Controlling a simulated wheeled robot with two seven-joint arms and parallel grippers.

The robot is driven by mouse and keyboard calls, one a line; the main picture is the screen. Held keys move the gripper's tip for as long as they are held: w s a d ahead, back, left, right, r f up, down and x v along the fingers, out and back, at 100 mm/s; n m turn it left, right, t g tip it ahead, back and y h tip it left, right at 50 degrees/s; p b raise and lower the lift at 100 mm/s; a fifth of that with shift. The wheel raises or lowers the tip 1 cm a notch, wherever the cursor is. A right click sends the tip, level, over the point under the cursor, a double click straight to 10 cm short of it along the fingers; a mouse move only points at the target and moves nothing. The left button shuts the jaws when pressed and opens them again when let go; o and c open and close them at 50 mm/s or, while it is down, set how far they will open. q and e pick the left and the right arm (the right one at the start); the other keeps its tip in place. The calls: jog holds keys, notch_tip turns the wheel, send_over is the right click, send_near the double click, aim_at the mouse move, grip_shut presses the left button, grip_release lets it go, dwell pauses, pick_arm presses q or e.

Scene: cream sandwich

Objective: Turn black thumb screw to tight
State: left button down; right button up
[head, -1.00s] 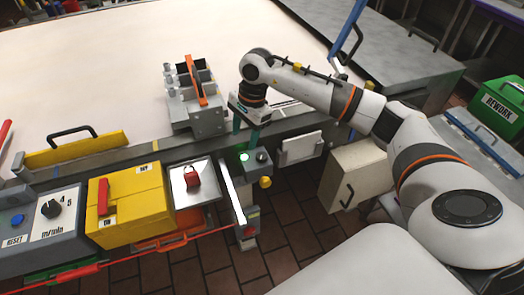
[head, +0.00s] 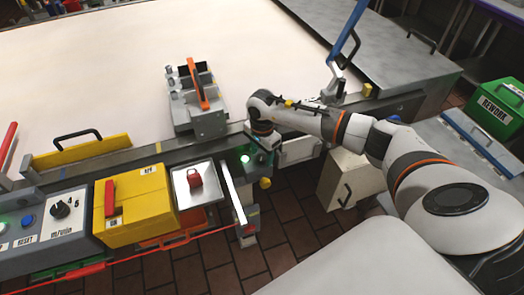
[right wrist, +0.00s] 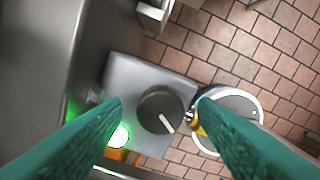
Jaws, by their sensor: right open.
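The black thumb screw (right wrist: 160,110) is a round black knob with a white line on its top, set on a grey box (right wrist: 135,75). In the right wrist view the white line points to the lower right. My right gripper (right wrist: 160,101) is open, its teal fingers above the box, one on each side of the knob in the picture. I cannot tell whether they touch it. In the head view my right wrist (head: 262,108) hangs over this box at the conveyor's front edge, and the knob is hidden. My left gripper is not in view.
A lit green button (right wrist: 119,136) sits left of the knob; it also shows in the head view (head: 245,159). A grey fixture with an orange bar (head: 198,85) stands behind on the pale belt (head: 120,60). A yellow box (head: 140,207) lies to the left.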

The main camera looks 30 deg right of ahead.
jog(key=shift+f, duration=0.2)
jog(key=shift+c, duration=0.2)
jog(key=c, duration=0.9)
jog(key=shift+c, duration=0.2)
